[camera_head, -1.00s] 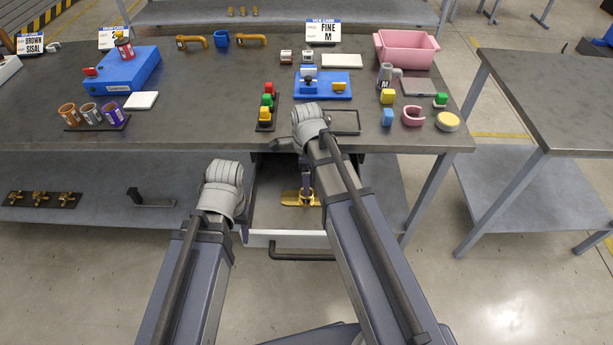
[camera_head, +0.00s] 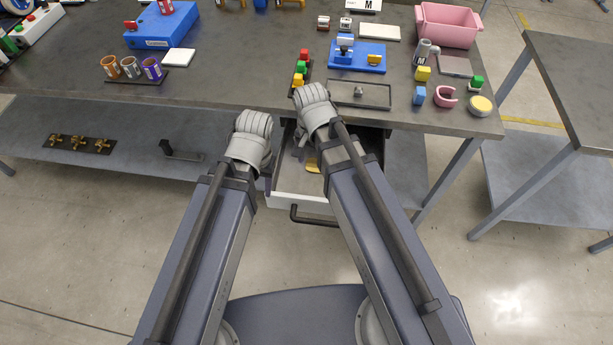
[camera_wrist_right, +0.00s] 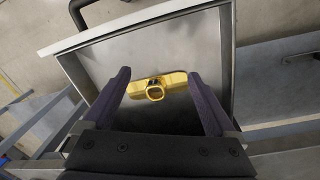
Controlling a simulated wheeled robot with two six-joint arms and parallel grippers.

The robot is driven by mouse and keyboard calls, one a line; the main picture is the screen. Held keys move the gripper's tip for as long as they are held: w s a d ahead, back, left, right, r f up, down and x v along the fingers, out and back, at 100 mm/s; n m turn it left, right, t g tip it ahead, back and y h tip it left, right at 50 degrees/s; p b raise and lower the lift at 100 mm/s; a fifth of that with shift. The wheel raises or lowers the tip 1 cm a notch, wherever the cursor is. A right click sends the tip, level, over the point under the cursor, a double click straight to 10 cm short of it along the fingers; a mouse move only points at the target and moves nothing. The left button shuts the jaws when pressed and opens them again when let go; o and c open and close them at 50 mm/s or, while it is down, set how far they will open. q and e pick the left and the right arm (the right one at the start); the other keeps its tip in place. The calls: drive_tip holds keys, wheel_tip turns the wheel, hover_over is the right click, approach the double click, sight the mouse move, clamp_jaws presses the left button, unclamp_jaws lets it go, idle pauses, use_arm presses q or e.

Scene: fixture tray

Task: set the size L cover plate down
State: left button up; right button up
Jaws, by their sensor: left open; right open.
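A yellow plate-like piece with a raised ring (camera_wrist_right: 155,88) lies in the open drawer; no size mark is readable, so I cannot tell whether it is the size L cover plate. Its edge also shows in the head view (camera_head: 312,163). My right gripper (camera_wrist_right: 158,78) is open, with one finger towards each end of the yellow piece; contact is not visible. In the head view my right wrist hides most of that gripper. My left gripper (camera_head: 268,184) is at the drawer's left side, open and mostly hidden by its wrist.
The drawer front (camera_head: 298,203) with its dark handle sticks out below the table edge. A dark tray (camera_head: 383,105) with a small grey knob on it sits just behind my right wrist. A blue fixture (camera_head: 345,62), pink bin (camera_head: 447,38) and colored blocks stand around it.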

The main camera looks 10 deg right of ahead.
drive_tip(key=s+a+n, duration=0.1)
drive_tip(key=s+n, duration=0.1)
drive_tip(key=n, duration=0.1)
drive_tip(key=s+a+n, duration=0.1)
drive_tip(key=s+n, duration=0.1)
drive_tip(key=n, duration=0.2)
drive_tip(key=s+a+n, duration=0.1)
drive_tip(key=s+n, duration=0.1)
drive_tip(key=n, duration=0.2)
drive_tip(key=shift+s+a, duration=0.1)
drive_tip(key=shift+a, duration=0.15)
drive_tip(key=shift+h, duration=0.3)
